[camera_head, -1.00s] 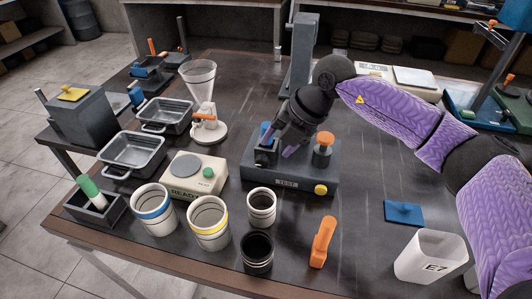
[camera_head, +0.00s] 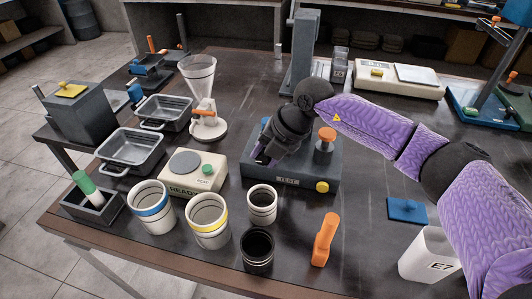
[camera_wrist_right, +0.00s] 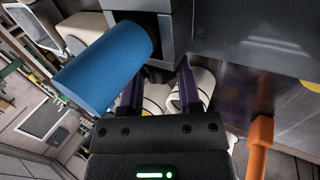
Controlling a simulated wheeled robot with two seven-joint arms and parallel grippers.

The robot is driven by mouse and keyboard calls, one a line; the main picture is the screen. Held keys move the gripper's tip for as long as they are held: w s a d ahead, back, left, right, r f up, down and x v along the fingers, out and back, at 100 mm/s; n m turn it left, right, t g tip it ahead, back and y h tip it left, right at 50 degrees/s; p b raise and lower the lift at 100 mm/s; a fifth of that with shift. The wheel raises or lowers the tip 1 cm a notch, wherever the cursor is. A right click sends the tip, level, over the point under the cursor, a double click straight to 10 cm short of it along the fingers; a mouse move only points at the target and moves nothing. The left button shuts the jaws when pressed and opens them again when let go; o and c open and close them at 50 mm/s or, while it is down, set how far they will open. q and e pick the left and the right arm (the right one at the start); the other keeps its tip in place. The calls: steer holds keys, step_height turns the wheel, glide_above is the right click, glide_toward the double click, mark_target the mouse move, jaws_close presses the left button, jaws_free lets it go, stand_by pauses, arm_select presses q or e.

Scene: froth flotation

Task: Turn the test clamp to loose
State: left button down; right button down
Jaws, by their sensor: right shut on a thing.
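The grey test stand (camera_head: 300,192) with a TEST label stands in the middle of the table. Its clamp has a blue cylindrical handle (camera_wrist_right: 105,65), large and tilted at the left of the right wrist view, beside a grey block (camera_wrist_right: 225,25). My right gripper (camera_head: 261,159) is at the left end of the stand, covering most of the clamp in the head view. Its purple fingers (camera_wrist_right: 160,85) reach to the dark part under the block and are shut on the clamp; the exact contact is hard to see. My left gripper is out of view.
A white cup (camera_head: 262,207), a black cup (camera_head: 257,253) and an orange handle-shaped thing (camera_head: 324,240) stand in front. A READY device (camera_head: 193,178) is left.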

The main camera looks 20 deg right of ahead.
steer(key=shift+r, duration=0.1)
steer(key=p, duration=0.1)
steer(key=g+h+p, duration=0.1)
steer(key=p, duration=0.1)
steer(key=shift+w+a+r+h, duration=0.1)
steer(key=shift+a+r+h, duration=0.05)
steer(key=shift+r+h, duration=0.15)
steer(key=shift+g+h, duration=0.3)
steer(key=shift+w+a+f+g+h+p, duration=0.1)
steer(key=shift+f+g+h+p, duration=0.1)
steer(key=shift+g+h+p, duration=0.35)
steer(key=shift+f+h, duration=0.1)
steer(key=shift+h, duration=0.45)
steer(key=shift+w+a+g+h+b, duration=0.1)
steer(key=shift+g+h+b, duration=0.45)
steer(key=shift+g+h, duration=0.15)
steer(key=c, duration=0.6)
jaws_free()
